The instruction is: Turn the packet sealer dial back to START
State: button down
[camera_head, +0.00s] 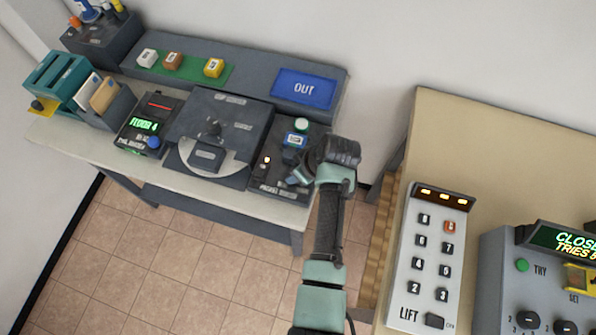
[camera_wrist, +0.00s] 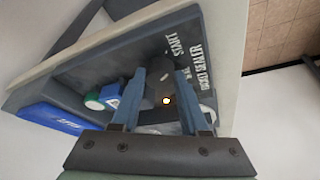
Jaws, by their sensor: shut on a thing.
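The packet sealer (camera_head: 257,182) is the dark panel at the right end of the desk. In the wrist view its panel (camera_wrist: 90,72) carries white lettering, with START beside the dial. My gripper (camera_head: 293,179) reaches down over it from the right. In the wrist view, my gripper (camera_wrist: 160,92) has its two blue-grey fingers on either side of the dark dial (camera_wrist: 158,77), shut on it. A small bright light shows near the dial. The dial's pointer is partly hidden, so its exact setting cannot be told.
A green-topped white piece (camera_head: 302,125) and a blue block (camera_head: 295,139) are at the sealer's back. Left stands a grey machine with a round plate (camera_head: 228,167), then a FLOOR 4 display box (camera_head: 143,125). A LIFT keypad (camera_head: 405,285) lies on the right-hand table.

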jog(key=shift+w+d+n+g+y+b, duration=0.15)
jog(key=shift+n+g+y+b, duration=0.25)
jog(key=shift+n, duration=1)
jog(key=c, duration=0.7)
grip_release()
jog(key=b+v, duration=0.1)
jog(key=v, duration=1.2)
jog(key=shift+w+a, duration=0.1)
jog(key=shift+a, duration=0.1)
